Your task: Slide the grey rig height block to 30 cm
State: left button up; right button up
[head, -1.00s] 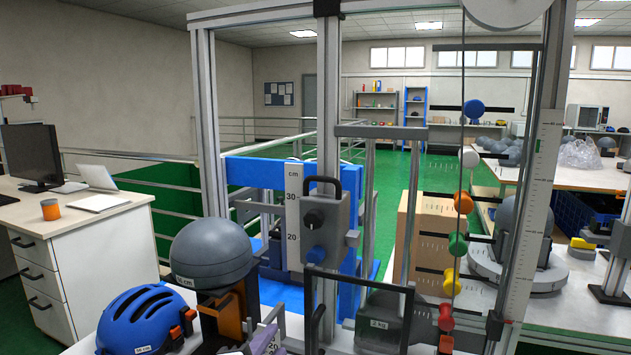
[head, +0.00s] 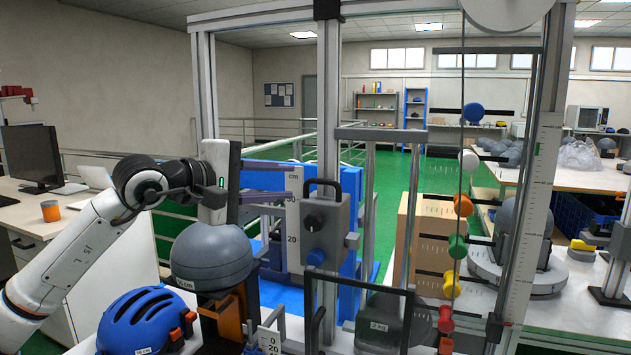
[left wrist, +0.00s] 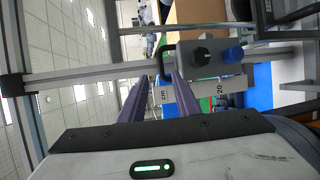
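The grey rig height block (head: 326,228), with a black knob, a blue knob and a black loop handle (head: 322,183) on top, sits on the upright metal post. A white cm scale (head: 293,245) stands at its left, with the 20 mark beside the block's lower half; the 30 mark is partly covered by my finger. My left gripper (head: 296,182) is open, its purple fingers one above the other and pointing at the handle from the left, tips close to it. In the left wrist view the block (left wrist: 205,57) is just beyond the fingertips (left wrist: 157,77). Contact cannot be told.
A grey headform (head: 212,257) and a blue helmet (head: 148,318) stand below my left arm. A black-framed screen (head: 360,280) is in front of the post's lower part. A right-hand rig post (head: 530,200) and coloured knobs (head: 457,246) stand to the right.

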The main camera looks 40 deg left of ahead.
aim_at(323, 182)
pick_arm(q)
jog(key=p+x, duration=0.3)
jog(key=x, duration=0.5)
jog(key=shift+w+d, duration=0.2)
jog(key=shift+w+d+f+p, duration=0.1)
jog(key=shift+w+f+p, duration=0.1)
jog(key=shift+w+p, duration=0.3)
jog(key=shift+w, duration=0.1)
pick_arm(e)
jog(key=shift+s+d+r, duration=0.1)
jog(key=shift+d+r, duration=0.25)
jog(key=shift+r, duration=0.25)
jog(key=shift+s+d+r, duration=0.1)
jog(key=shift+d+r, duration=0.25)
jog(key=shift+r, duration=0.2)
pick_arm(q)
grip_shut()
pick_arm(e)
jog(key=shift+s+a, duration=0.1)
jog(key=shift+a, duration=0.05)
